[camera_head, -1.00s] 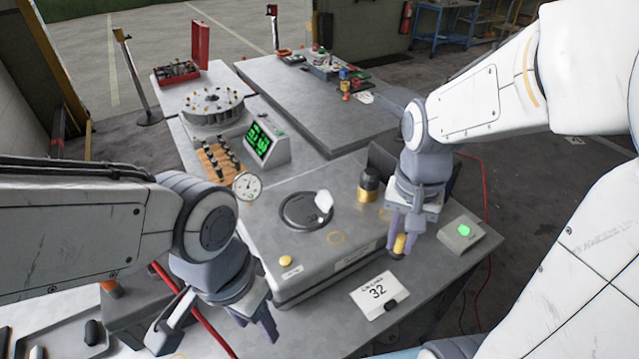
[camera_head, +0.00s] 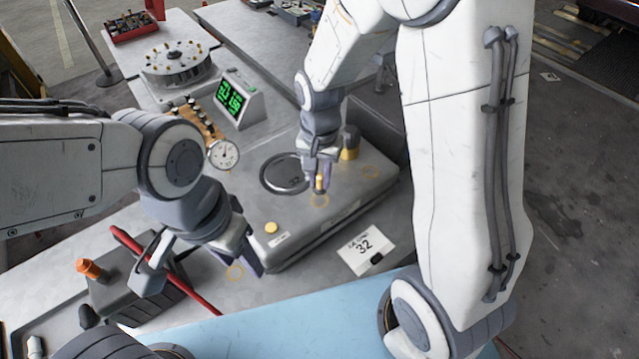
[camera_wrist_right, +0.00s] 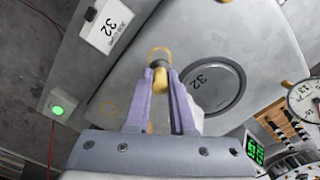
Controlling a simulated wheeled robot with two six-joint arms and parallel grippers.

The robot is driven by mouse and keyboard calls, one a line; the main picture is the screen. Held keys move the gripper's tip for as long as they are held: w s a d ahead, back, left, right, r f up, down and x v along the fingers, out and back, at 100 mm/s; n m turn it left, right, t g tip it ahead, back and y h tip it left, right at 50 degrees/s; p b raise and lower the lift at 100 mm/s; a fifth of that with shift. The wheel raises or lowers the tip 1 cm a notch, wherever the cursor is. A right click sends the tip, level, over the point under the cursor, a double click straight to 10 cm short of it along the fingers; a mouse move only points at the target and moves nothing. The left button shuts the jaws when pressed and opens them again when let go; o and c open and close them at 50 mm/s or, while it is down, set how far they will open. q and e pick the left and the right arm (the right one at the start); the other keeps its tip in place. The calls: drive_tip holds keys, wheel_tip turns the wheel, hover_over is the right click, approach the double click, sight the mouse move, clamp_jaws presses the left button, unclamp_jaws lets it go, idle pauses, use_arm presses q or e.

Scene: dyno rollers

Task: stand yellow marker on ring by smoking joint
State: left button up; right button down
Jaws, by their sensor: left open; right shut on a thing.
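My right gripper (camera_head: 319,187) is shut on the yellow marker (camera_head: 319,182) and holds it roughly upright over the grey case. In the right wrist view the marker (camera_wrist_right: 158,80) points between the fingers, its tip overlapping a thin yellow ring (camera_wrist_right: 160,49). That ring shows in the head view (camera_head: 319,201) just below the marker; I cannot tell whether the tip touches the lid. Another faint ring (camera_wrist_right: 108,111) lies on the lid.
The case (camera_head: 290,233) carries a dark round disc (camera_head: 266,181), a yellow button (camera_head: 271,227) and a dark-and-gold cylinder (camera_head: 351,143) close behind my right gripper. A card marked 32 (camera_head: 366,249) lies in front. A dial gauge (camera_head: 223,154) stands left.

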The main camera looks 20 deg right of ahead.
sight(320, 188)
wheel_tip(320, 188, down, 4)
drive_tip(key=shift+r+p, duration=0.25)
drive_tip(key=shift+p, duration=0.2)
drive_tip(key=shift+f, duration=0.15)
drive_tip(key=shift+f, duration=0.2)
drive_tip(key=c, duration=0.8)
unclamp_jaws()
drive_tip(key=shift+o, duration=0.2)
drive_tip(key=shift+r, duration=0.1)
